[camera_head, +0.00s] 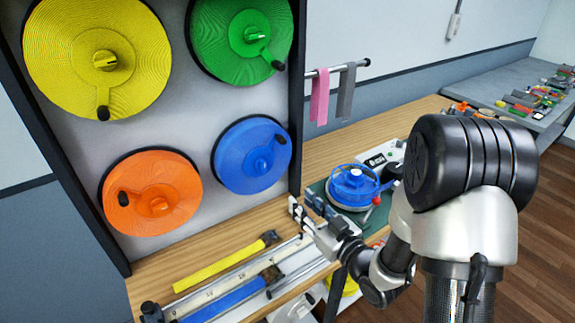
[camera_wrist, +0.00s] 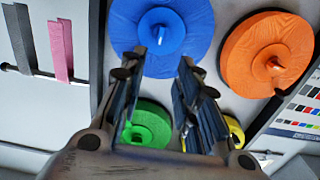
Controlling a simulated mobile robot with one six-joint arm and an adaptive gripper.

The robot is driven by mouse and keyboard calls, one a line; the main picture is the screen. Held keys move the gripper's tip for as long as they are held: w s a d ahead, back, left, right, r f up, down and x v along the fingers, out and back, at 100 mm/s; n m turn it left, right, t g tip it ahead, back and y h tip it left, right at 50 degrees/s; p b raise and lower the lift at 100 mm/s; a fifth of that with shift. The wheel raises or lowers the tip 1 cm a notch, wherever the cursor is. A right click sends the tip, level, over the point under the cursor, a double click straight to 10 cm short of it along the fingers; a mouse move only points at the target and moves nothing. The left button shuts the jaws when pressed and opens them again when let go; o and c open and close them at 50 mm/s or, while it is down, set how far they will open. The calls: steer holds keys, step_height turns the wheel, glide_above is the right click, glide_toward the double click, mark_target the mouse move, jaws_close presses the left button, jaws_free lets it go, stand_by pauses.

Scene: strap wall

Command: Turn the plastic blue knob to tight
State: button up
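The blue wall disc (camera_head: 233,152) hangs at the lower right of the panel, with a small blue knob (camera_head: 262,165) at its centre. A black grip sits near its edge. In the wrist view the blue disc (camera_wrist: 185,58) is at the top, and its knob (camera_wrist: 160,36) shows beyond my fingertips, roughly in line with the gap between them. My gripper (camera_head: 308,217) is in front of and to the right of the disc in the head view, apart from it. In the wrist view my gripper (camera_wrist: 166,62) is open and empty.
Yellow (camera_head: 70,60), green (camera_head: 225,40) and orange (camera_head: 175,185) discs share the panel. Pink (camera_head: 319,97) and grey (camera_head: 347,92) straps hang from a rail. A blue round device (camera_head: 352,185) stands on the bench near my arm. Yellow (camera_head: 215,268) and blue (camera_head: 228,300) bars lie below the panel.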

mark_target(265, 167)
steer(key=b+x, duration=0.2)
steer(key=x, duration=1.5)
steer(key=shift+a, duration=0.25)
steer(key=shift+c, duration=0.4)
jaws_close()
